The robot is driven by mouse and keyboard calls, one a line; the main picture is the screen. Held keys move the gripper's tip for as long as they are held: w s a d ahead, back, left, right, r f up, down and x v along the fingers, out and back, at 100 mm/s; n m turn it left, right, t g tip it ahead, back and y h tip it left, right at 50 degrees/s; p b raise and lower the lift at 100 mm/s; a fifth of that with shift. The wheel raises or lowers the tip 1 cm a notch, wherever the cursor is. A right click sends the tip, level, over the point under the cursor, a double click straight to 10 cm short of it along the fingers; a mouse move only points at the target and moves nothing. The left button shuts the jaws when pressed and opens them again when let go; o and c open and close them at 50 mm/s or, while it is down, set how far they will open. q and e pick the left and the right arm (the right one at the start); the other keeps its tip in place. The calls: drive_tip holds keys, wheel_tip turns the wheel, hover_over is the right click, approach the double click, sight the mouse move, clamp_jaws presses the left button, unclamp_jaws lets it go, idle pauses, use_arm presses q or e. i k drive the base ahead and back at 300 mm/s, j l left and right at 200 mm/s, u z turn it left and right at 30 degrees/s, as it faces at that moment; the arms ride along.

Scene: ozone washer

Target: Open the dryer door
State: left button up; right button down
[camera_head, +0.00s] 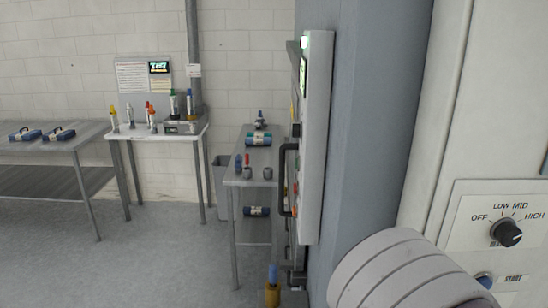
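A large white machine (425,140) fills the right side of the head view. Its control panel has a black knob (506,233) marked OFF, LOW, MID and HIGH, and a blue button (485,282) by a START label. I cannot make out a dryer door on the part that shows. A white rounded, ringed part at the bottom right looks like a link of my arm and covers part of the machine front. Neither of my grippers shows.
A grey wall edge (360,120) stands left of the machine. Beyond it is a white wall unit (318,140) with a black handle (284,180). A metal cart (242,181), a small table (165,134) and a bench (60,140) stand behind. Floor is clear at left.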

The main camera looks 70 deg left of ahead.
sight(297, 265)
drive_tip(key=k+j+u, duration=0.1)
drive_tip(key=u, duration=0.35)
drive_tip(key=j+u, duration=0.6)
drive_tip(key=u, duration=0.3)
drive_tip(key=j+u, duration=0.25)
drive_tip(key=u, duration=0.2)
drive_tip(key=i+j, duration=0.1)
drive_tip(key=j, duration=0.25)
drive_tip(key=i+j, duration=0.1)
drive_tip(key=j, duration=0.2)
